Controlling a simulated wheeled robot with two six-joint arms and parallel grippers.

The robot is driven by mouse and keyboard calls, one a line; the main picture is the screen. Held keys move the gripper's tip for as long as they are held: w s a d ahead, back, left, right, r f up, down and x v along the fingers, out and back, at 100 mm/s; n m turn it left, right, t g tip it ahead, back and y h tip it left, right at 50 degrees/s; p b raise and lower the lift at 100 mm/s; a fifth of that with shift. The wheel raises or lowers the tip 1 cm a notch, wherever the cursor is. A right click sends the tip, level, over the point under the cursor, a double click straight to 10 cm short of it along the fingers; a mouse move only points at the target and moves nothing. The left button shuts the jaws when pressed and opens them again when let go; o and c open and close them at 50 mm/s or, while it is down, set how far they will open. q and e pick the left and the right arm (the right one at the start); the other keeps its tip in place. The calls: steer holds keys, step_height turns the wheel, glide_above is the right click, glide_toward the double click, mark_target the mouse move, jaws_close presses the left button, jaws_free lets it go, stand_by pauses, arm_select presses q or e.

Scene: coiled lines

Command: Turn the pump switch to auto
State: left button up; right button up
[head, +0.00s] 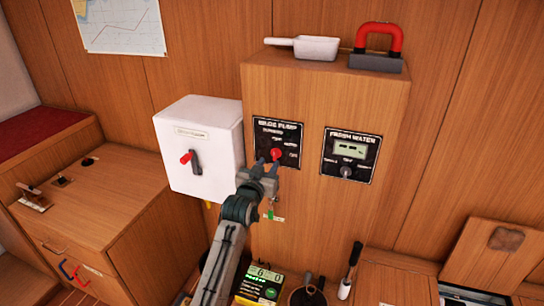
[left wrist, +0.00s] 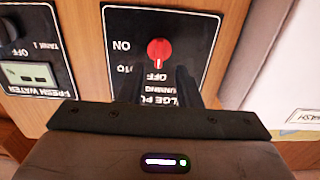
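The bilge pump panel (head: 291,135) is a black plate on the front of the wooden cabinet, with a red round knob (head: 277,154). In the left wrist view the panel appears upside down; the red knob (left wrist: 159,52) has a pale mark that points toward the OFF label. The ON label and a partly readable label, probably AUTO, lie to the picture's left of it. My left gripper (head: 263,168) is just below and left of the knob in the head view. Its dark fingers (left wrist: 169,86) are apart with nothing seen between them, short of the knob. My right gripper is not seen.
A fresh water panel (head: 349,155) with a small display sits to the right. A white box (head: 200,148) with a red-tipped handle stands out from the wall on the left. A white scoop (head: 304,47) and a red-handled block (head: 377,48) lie on top of the cabinet.

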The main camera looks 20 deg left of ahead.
mark_target(274, 156)
arm_select(q)
steer(key=shift+w+d+p, duration=0.1)
steer(key=shift+w+p, duration=0.25)
steer(key=shift+w, duration=1.8)
jaws_close()
